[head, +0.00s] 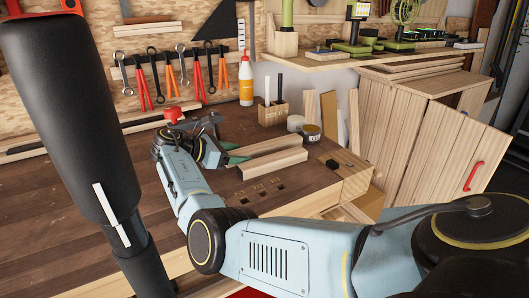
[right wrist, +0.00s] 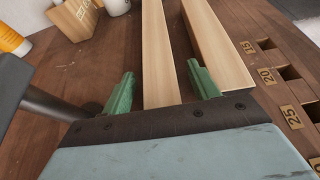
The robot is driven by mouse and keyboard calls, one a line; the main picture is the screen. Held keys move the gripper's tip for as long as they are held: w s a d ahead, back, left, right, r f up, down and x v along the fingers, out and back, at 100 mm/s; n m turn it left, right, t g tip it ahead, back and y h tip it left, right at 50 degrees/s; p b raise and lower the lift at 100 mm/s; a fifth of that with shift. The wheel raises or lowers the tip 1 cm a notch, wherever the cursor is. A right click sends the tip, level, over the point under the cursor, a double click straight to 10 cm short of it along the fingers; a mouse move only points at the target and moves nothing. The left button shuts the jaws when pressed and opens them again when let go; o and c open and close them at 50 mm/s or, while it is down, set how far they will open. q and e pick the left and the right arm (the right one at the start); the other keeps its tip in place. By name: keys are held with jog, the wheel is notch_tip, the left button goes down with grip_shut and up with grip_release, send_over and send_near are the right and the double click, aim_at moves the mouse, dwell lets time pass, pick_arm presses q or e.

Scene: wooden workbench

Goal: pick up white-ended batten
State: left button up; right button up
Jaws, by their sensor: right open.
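Two pale wooden battens lie side by side on the bench, the farther batten (head: 265,146) and the nearer batten (head: 272,163). I cannot make out a white end on either, so I cannot tell which is the white-ended one. My right gripper (head: 228,153) is at their left ends, partly hidden by its own arm. In the right wrist view the gripper (right wrist: 160,70) is open, its green fingers on either side of the left batten (right wrist: 158,50). The right batten (right wrist: 215,45) lies outside the right finger, very close to it. My left gripper is not in view.
A red-knobbed clamp (head: 174,115) stands close behind my right wrist. A glue bottle (head: 246,82), a wooden holder (head: 272,112) and tins (head: 310,132) stand at the back. Numbered slots (head: 262,190) lie in front of the battens. The bench's left part is clear.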

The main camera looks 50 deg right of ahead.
jog(key=shift+d, duration=0.15)
jog(key=c, duration=1.1)
